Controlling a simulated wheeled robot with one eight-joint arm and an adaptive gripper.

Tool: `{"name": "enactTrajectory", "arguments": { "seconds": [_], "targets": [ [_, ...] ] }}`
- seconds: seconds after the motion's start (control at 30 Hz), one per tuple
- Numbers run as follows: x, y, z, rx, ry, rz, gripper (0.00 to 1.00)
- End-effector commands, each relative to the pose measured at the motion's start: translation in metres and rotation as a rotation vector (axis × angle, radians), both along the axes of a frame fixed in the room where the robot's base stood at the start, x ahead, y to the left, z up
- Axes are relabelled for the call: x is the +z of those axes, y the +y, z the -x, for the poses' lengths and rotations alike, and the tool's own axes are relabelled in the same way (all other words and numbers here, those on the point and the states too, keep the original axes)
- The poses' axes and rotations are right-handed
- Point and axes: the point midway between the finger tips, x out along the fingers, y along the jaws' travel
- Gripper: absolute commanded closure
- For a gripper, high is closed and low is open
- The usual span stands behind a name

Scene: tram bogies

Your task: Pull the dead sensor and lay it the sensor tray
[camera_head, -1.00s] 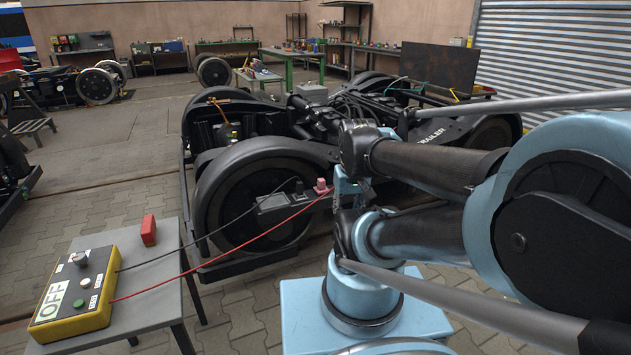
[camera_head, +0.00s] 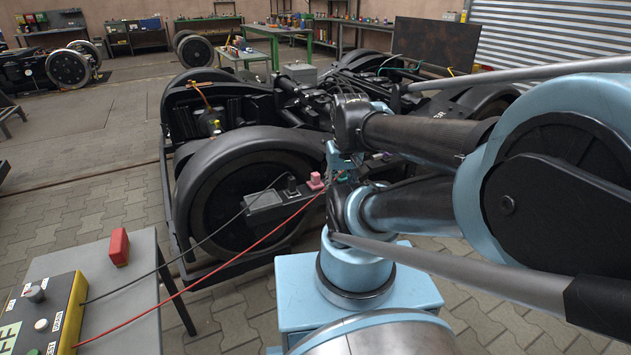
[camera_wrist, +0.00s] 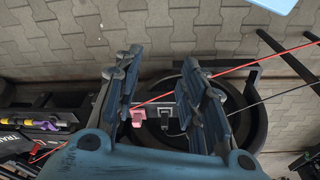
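A dark sensor box (camera_head: 264,200) sits at the front wheel of the bogie, with a pink plug-like part (camera_head: 315,181) and a black one (camera_head: 292,185) on top. The pink part (camera_wrist: 138,117) and the black part (camera_wrist: 183,112) also show in the wrist view. I cannot tell which part is the dead sensor. My gripper (camera_wrist: 161,60) is open, its two blue fingers spread above the box with nothing held. In the head view my gripper (camera_head: 342,165) is partly hidden by my arm, close to the pink part. I cannot make out a sensor tray for certain.
A grey table (camera_head: 135,295) at lower left bears a yellow control box (camera_head: 68,318) and a red block (camera_head: 119,246). A red cable (camera_head: 215,270) and a black cable (camera_head: 165,267) run from the control box towards the bogie (camera_head: 245,140). Paved floor lies open at left.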

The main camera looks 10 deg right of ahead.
Motion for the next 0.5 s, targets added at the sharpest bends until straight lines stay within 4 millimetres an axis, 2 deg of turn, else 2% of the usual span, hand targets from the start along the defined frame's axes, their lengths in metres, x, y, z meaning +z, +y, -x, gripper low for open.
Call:
{"name": "enactTrajectory", "arguments": {
  "seconds": [0.07,0.17,0.27,0.5],
  "targets": [
    [0.006,0.0,0.007,0.001,-0.011,0.0,0.52],
    [0.012,0.0,0.0,0.006,-0.008,0.001,0.52],
    [0.02,-0.001,-0.013,0.018,-0.001,0.003,0.52],
    [0.042,-0.002,-0.059,0.05,0.021,0.009,0.52]
  ]
}}
